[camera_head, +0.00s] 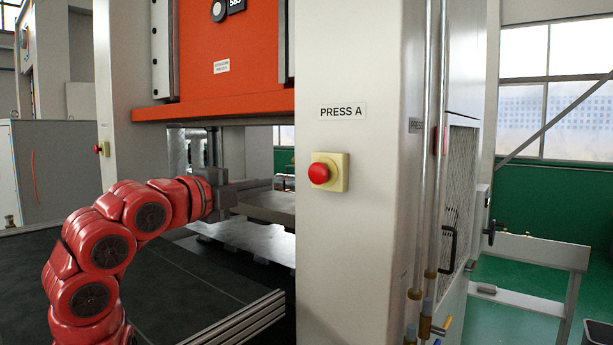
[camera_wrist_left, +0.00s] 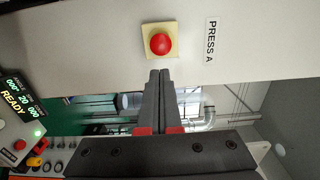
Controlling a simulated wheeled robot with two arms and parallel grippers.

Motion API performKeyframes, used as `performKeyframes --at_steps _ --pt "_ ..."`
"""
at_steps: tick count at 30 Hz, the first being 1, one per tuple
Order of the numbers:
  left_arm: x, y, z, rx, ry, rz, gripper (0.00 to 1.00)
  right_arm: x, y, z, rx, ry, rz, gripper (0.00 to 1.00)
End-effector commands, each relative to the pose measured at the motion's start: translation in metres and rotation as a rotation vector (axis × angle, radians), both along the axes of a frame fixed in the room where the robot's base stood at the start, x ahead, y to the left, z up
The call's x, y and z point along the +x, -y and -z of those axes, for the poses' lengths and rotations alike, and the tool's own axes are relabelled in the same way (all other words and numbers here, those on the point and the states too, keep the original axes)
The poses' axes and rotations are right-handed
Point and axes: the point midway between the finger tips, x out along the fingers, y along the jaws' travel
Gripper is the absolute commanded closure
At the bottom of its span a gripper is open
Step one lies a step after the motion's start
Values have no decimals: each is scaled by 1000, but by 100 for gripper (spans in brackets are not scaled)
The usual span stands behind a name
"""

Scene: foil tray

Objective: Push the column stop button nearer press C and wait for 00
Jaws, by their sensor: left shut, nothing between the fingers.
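A red mushroom stop button (camera_head: 319,173) on a yellow box sits on the near pale column, below a label reading PRESS A (camera_head: 343,111). In the left wrist view the red button (camera_wrist_left: 159,44) is just beyond the fingertips, with the PRESS A label (camera_wrist_left: 212,40) beside it. My left gripper (camera_head: 272,184) is shut and empty, near the column's left edge. Its closed fingers (camera_wrist_left: 160,74) point towards the button; I cannot tell whether they touch its box. A second red button (camera_head: 97,149) is on the far-left column. No PRESS C label is visible. My right gripper is not in view.
The orange press ram (camera_head: 220,60) hangs above a grey plate (camera_head: 265,207) between the columns. In the left wrist view a control panel display (camera_wrist_left: 14,98) reads READY with some digits. Vertical pipes (camera_head: 432,150) and a mesh guard (camera_head: 458,190) are right of the column.

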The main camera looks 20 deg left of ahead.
Motion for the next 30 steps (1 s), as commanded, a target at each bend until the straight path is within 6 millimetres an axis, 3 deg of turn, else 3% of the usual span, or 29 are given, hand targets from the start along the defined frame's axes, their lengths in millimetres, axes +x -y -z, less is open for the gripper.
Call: performKeyframes --at_steps 8,21,30 --pt "17 7 -3 -4 -1 5 100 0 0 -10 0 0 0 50" --pt "101 38 -5 -5 -4 4 100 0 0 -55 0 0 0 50" --pt "130 48 -2 -2 0 0 100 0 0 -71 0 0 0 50"
